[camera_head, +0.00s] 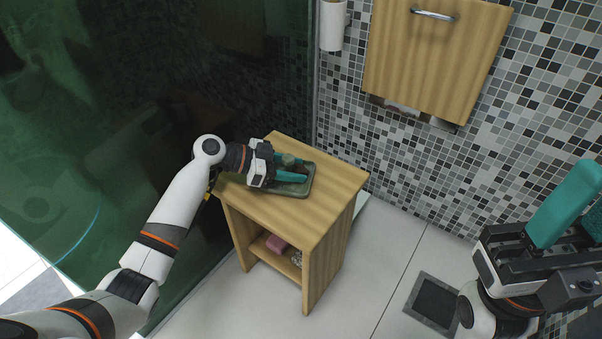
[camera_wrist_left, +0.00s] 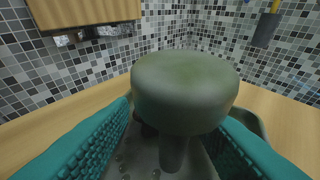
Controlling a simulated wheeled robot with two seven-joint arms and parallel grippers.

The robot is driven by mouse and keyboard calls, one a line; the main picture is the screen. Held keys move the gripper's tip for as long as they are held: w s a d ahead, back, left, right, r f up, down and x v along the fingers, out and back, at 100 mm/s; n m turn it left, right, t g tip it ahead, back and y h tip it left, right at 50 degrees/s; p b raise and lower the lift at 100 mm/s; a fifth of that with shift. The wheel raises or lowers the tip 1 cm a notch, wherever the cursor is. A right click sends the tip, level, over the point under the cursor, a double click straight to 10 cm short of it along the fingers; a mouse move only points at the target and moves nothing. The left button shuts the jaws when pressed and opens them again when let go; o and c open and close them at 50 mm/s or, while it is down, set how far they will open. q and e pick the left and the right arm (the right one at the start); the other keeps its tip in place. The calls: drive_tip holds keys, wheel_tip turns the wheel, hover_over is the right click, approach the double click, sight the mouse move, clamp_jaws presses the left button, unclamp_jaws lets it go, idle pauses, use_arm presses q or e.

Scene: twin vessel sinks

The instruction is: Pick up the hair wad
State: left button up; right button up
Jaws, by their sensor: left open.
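My left gripper (camera_head: 291,168) is open over the dark green tray (camera_head: 305,184) on the small wooden stand. In the left wrist view, a grey-green mushroom-shaped stopper (camera_wrist_left: 187,90) with a round cap and narrow stem stands between the teal fingers, with no clear grip on it. A small dark clump (camera_wrist_left: 148,131) shows beside the stem, low under the cap; it may be the hair wad, but it is mostly hidden. My right gripper (camera_head: 570,215) is at the far right, away from the stand, partly cut off by the picture's edge.
The wooden stand (camera_head: 337,183) has a lower shelf with a pink item (camera_head: 276,244). A dark glass panel (camera_head: 100,120) is close on the left. A wooden cabinet (camera_head: 432,55) hangs at the back. A floor drain (camera_head: 434,303) lies on open tiles.

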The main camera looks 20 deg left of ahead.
use_arm(q)
drive_tip(key=shift+c, duration=0.2)
drive_tip(key=c, duration=0.7)
drive_tip(key=shift+c, duration=0.3)
drive_tip(key=shift+r, duration=0.15)
